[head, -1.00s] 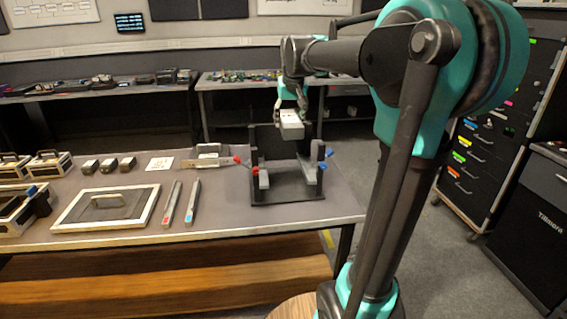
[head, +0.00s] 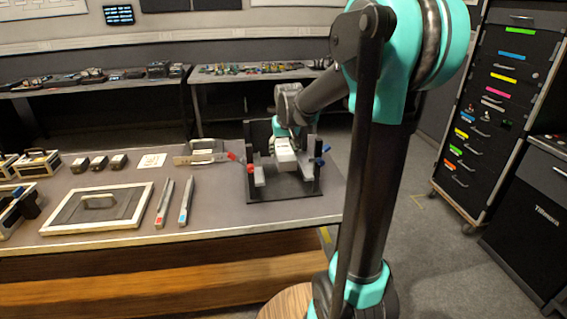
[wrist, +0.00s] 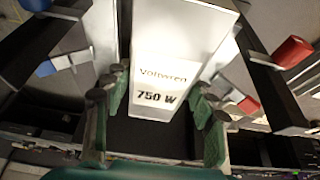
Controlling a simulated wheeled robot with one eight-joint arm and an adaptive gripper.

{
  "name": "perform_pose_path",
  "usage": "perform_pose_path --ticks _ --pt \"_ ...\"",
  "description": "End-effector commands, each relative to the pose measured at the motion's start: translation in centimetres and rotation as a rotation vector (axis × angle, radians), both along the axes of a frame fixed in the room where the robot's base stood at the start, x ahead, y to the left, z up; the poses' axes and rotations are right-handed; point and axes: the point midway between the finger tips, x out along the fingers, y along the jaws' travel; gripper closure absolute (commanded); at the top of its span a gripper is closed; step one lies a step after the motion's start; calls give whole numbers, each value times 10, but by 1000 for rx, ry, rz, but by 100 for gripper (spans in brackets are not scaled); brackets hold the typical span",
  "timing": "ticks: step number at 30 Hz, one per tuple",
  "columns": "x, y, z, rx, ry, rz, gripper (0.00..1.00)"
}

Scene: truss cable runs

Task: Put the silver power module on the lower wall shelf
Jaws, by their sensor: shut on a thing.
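The silver power module (head: 286,157) is a pale box; in the wrist view (wrist: 178,45) its face reads "750 W". My gripper (head: 284,137) is shut on the module, with green fingers on both sides of its near end in the wrist view (wrist: 158,100). The module is between the two side rails of a black stand (head: 290,190) on the table. I cannot tell whether it touches the stand. I cannot make out a lower wall shelf for certain in either view.
The stand has a red knob (head: 250,168) and a blue knob (head: 320,161). The table (head: 115,165) also holds a framed panel (head: 60,215), two bars, several small dark modules and a flat card. A drawer cabinet (head: 500,110) stands at the right, with open floor before it.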

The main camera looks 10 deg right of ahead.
Motion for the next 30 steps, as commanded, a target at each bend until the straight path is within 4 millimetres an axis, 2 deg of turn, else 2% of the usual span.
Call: perform_pose_path --ticks 7,15,30 --pt "1 0 -17 0 0 0 98" --pt "0 0 -48 0 -1 0 98" --pt "0 0 -55 0 0 0 98"
